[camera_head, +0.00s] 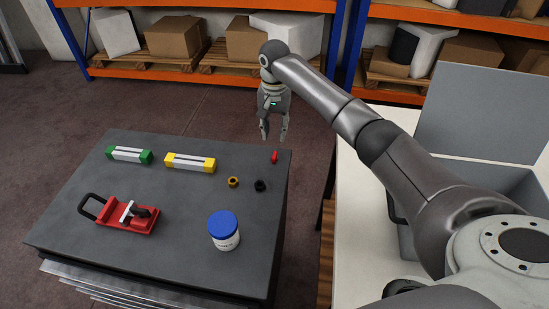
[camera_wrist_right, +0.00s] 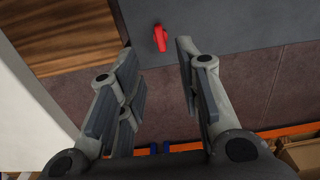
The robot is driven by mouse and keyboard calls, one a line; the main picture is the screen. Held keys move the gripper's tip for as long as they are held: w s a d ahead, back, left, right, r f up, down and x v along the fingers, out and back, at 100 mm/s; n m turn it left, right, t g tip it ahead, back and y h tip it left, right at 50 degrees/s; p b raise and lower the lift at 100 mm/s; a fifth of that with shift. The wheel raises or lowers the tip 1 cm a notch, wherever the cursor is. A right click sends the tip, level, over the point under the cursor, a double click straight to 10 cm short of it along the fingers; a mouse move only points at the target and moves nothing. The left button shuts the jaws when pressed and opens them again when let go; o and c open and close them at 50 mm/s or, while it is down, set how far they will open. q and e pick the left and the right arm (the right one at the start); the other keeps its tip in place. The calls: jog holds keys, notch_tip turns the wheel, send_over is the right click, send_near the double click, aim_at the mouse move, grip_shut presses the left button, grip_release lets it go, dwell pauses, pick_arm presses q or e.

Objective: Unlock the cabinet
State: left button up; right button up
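A small red piece, perhaps a key or lever (camera_head: 274,157), sits on the dark grey table top (camera_head: 170,215) near its far right corner. In the right wrist view the red piece (camera_wrist_right: 160,38) shows just beyond the fingertips, roughly centred between them. My right gripper (camera_head: 273,138) points down beside the table's far right corner, apart from the red piece. In the right wrist view its fingers (camera_wrist_right: 157,62) are spread with nothing between them. My left gripper is not in view. No cabinet door or lock can be clearly made out.
On the table are a green-ended block (camera_head: 129,155), a yellow-ended block (camera_head: 190,163), a red clamp-like tool (camera_head: 127,214), a blue-lidded jar (camera_head: 224,231), a brass ring (camera_head: 233,182) and a black ring (camera_head: 260,186). A white table (camera_head: 350,250) with an open grey box (camera_head: 480,115) stands right.

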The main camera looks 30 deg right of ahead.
aim_at(274, 156)
notch_tip(274, 156, down, 10)
jog(key=shift+f, duration=0.15)
dwell(0.3)
jog(key=shift+s, duration=0.1)
grip_shut()
